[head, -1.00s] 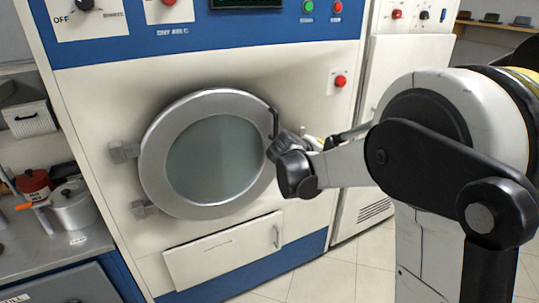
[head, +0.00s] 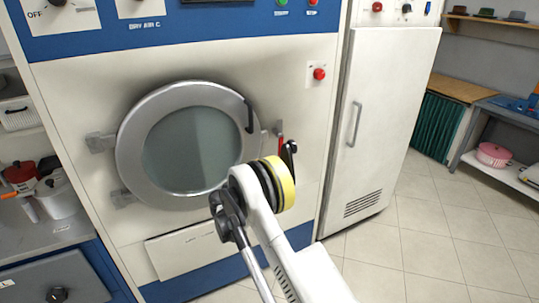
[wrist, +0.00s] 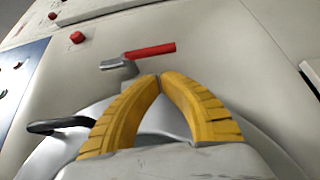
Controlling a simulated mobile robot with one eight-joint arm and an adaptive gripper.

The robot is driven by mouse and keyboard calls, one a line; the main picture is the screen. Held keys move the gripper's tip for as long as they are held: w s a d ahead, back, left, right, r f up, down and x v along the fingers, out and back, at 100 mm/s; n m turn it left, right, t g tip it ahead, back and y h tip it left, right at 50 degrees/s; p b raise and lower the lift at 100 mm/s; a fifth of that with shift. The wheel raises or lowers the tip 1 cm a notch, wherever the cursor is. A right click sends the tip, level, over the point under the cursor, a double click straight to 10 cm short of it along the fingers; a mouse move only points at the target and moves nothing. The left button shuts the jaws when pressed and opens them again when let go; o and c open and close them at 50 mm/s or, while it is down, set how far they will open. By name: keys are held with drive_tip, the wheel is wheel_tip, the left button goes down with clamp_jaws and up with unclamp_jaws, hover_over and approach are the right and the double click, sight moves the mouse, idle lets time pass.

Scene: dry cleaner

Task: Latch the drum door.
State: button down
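The round drum door (head: 130,150), a grey metal ring with a glass window, sits against the front of the white and blue machine and looks closed. Its black handle (head: 248,117) is at its upper right; it also shows in the wrist view (wrist: 58,126). The latch, a red lever (head: 280,143) on the panel right of the door, shows in the wrist view as a red bar (wrist: 150,50) on a grey metal piece (wrist: 120,68). My gripper (wrist: 160,78) has its yellow fingertips together, empty, close to the latch. My arm mostly hides the gripper in the head view.
A red button (head: 319,74) is on the panel above the latch. A tall white cabinet (head: 385,110) stands to the right. A counter with pots (head: 58,196) is at the left. The tiled floor at the right is clear.

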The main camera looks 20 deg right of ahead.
drive_tip(key=shift+d, duration=0.1)
drive_tip(key=b+x, duration=0.2)
drive_tip(key=x, duration=0.8)
drive_tip(key=shift+b, duration=0.35)
drive_tip(key=shift+s+d, duration=0.1)
drive_tip(key=shift+s, duration=0.05)
drive_tip(key=shift+d+f, duration=0.1)
